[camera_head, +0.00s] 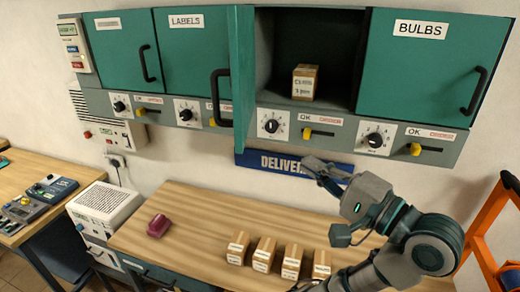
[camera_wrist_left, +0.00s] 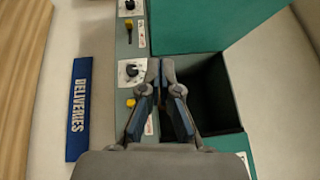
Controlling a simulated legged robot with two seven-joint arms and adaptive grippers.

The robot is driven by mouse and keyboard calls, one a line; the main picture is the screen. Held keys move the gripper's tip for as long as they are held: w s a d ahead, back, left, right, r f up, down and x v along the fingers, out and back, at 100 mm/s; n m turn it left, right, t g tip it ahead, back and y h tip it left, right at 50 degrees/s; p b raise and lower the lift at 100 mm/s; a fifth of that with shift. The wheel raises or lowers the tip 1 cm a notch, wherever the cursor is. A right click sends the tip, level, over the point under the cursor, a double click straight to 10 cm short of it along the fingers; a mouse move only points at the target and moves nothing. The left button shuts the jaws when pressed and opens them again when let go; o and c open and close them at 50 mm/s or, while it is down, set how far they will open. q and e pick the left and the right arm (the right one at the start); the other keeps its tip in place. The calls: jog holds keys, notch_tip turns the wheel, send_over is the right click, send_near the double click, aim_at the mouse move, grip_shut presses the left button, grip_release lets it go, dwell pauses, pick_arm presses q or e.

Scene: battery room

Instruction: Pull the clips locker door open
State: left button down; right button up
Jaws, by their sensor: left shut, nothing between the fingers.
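The clips locker (camera_head: 280,40) stands open, a dark compartment with a small cardboard box (camera_head: 305,82) inside. Its green door (camera_head: 243,70) is swung out to the left and seen nearly edge-on. My left gripper (camera_head: 308,165) is in front of the wall, below the open compartment and near the blue deliveries sign (camera_head: 262,162). Its fingers are shut with nothing between them, apart from the door. In the left wrist view the gripper (camera_wrist_left: 160,66) is in front of the knob panel, with the dark compartment (camera_wrist_left: 208,95) beside it and the door (camera_wrist_left: 200,25) at the top. My right gripper is not in view.
Closed green lockers flank it: labels (camera_head: 188,50) at left, bulbs (camera_head: 425,65) at right. Knobs and yellow latches line the panel below. The wooden bench (camera_head: 190,215) holds a dark red object (camera_head: 158,225) and several small boxes (camera_head: 264,254). An orange ladder (camera_head: 485,225) stands at right.

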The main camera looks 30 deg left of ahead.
pick_arm(q)
jog(key=a+h+p, duration=0.1)
jog(key=a, duration=1.1)
jog(key=shift+w+n+p, duration=0.3)
jog(key=shift+w+p, duration=0.05)
jog(key=shift+p, duration=0.05)
jog(key=shift+f, duration=0.1)
